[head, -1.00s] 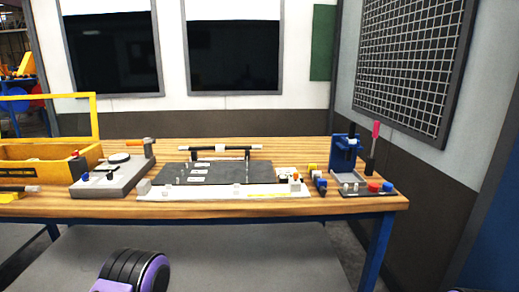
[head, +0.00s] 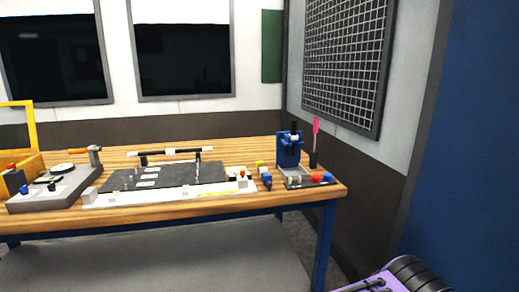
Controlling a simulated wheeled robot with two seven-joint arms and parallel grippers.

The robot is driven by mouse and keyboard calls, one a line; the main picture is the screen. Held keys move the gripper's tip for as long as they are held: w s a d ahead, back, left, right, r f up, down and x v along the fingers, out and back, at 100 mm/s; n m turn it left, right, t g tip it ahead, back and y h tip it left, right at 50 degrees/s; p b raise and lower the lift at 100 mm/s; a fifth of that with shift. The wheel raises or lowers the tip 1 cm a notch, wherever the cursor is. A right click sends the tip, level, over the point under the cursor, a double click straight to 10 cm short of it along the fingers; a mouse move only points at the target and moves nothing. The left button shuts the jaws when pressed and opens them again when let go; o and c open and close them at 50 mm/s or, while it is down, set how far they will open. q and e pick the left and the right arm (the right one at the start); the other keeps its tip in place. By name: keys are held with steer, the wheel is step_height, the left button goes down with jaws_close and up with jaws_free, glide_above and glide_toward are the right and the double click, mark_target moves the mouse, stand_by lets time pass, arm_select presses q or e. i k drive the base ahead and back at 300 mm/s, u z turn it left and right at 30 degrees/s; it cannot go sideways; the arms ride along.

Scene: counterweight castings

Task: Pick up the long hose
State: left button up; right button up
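A long black tube with a white middle section (head: 171,151) lies level across two short upright posts at the back of the wooden workbench (head: 230,203). It is the only long hose-like thing that I can make out. It stands behind a dark grey plate (head: 168,175) on a white base. Neither of my grippers can be made out. Only a purple and black ribbed part of my arm shows at the bottom right, well short of the bench.
A grey fixture with an orange handle (head: 95,154) and a yellow crate (head: 33,156) stand at the left. A blue press-like device (head: 289,152), a pink-handled tool (head: 316,136) and small coloured parts stand at the right end. A wall is close on the right.

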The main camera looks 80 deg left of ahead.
mark_target(170, 151)
steer(key=z, duration=0.45)
steer(key=k, duration=2.75)
steer(key=u, duration=1.35)
